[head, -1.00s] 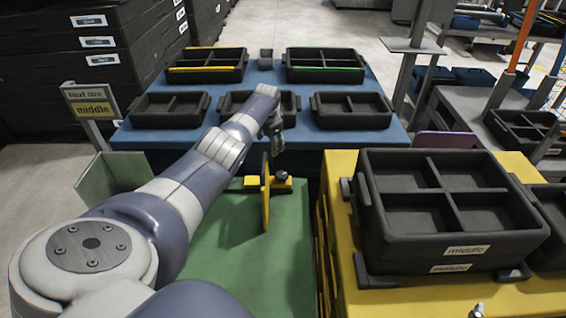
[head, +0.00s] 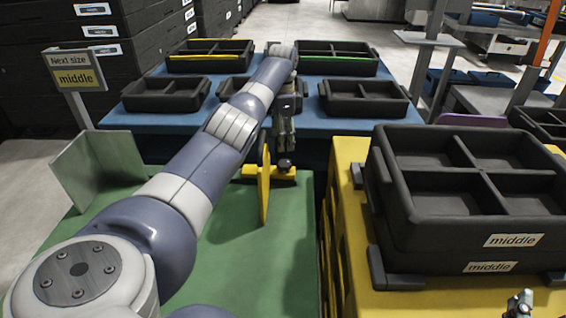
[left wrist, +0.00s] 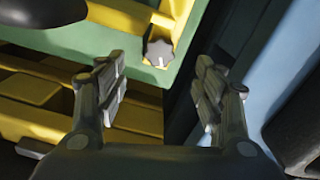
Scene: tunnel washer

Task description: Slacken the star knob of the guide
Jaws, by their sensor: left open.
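The guide (head: 264,190) is a yellow upright plate with a yellow bracket on the green table. Its dark star knob (head: 284,165) sits on the bracket, right of the plate. In the left wrist view the knob (left wrist: 159,52) is grey and lobed with a white mark. My left gripper (head: 285,142) points down just above and behind the knob in the head view. In the left wrist view its fingers (left wrist: 160,95) are apart and empty, with the knob beyond the gap, untouched. A small part of what seems my right gripper (head: 521,303) shows at the lower right.
A stack of black divided trays (head: 450,262) labelled "middle" stands on a yellow stand to the right. More black trays (head: 363,99) stand on the blue table (head: 220,122) behind. A "Next size middle" sign (head: 75,72) stands left. The green table's (head: 275,255) front is clear.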

